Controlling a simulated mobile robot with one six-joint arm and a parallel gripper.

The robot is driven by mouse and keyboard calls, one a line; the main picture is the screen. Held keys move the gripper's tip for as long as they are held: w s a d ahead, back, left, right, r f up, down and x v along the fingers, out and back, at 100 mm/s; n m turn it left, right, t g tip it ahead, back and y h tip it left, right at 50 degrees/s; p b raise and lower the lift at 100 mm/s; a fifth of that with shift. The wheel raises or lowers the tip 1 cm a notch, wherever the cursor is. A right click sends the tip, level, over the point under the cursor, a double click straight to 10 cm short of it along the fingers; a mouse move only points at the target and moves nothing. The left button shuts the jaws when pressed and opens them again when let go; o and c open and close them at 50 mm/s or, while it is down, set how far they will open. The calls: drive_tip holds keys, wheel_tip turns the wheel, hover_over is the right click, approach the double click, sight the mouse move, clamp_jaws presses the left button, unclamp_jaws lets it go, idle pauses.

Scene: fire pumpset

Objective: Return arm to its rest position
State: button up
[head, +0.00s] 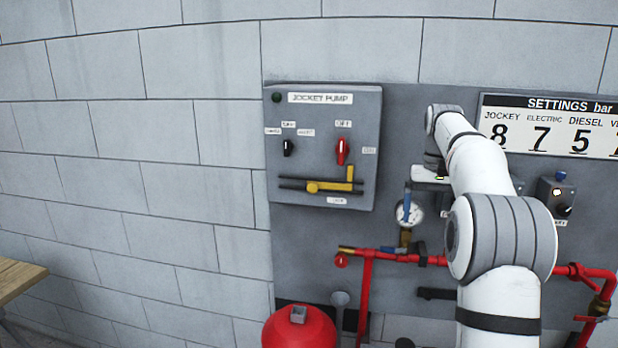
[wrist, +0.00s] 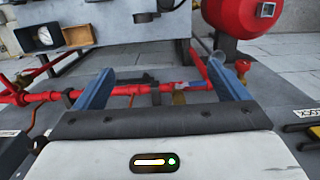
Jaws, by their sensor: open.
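My white and grey arm stands at the right of the head view, in front of the pump panel. My gripper shows in the wrist view (wrist: 165,82) with its two blue fingers spread wide and nothing between them. Red pipes lie beyond the fingers. In the head view my gripper is mostly hidden at the wrist; a blue finger shows above the pressure gauge (head: 408,213). Whether it touches anything there I cannot tell.
The jockey pump box (head: 322,147) is left of my arm, with a red switch (head: 342,151) and yellow handle (head: 330,187). Red pipework (head: 365,290) and a red tank (head: 299,329) are below. A settings board (head: 550,125) is right. A wooden table edge (head: 18,278) is far left.

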drive_tip(key=s+a+f+n+t+b, duration=0.15)
drive_tip(key=s+a, duration=0.25)
drive_tip(key=s, duration=0.4)
drive_tip(key=s+a+f+t+b, duration=0.1)
drive_tip(key=s+a+f, duration=0.1)
drive_tip(key=s+a, duration=0.45)
drive_tip(key=s+a+f+t+b, duration=0.1)
drive_tip(key=s+f, duration=0.5)
drive_tip(key=s, duration=0.3)
drive_tip(key=s+a+f, duration=0.1)
drive_tip(key=s+f, duration=0.6)
drive_tip(key=s, duration=0.2)
drive_tip(key=shift+s+a+n+t+b, duration=0.25)
drive_tip(key=shift+s+n+t+b, duration=0.1)
drive_tip(key=shift+n, duration=0.1)
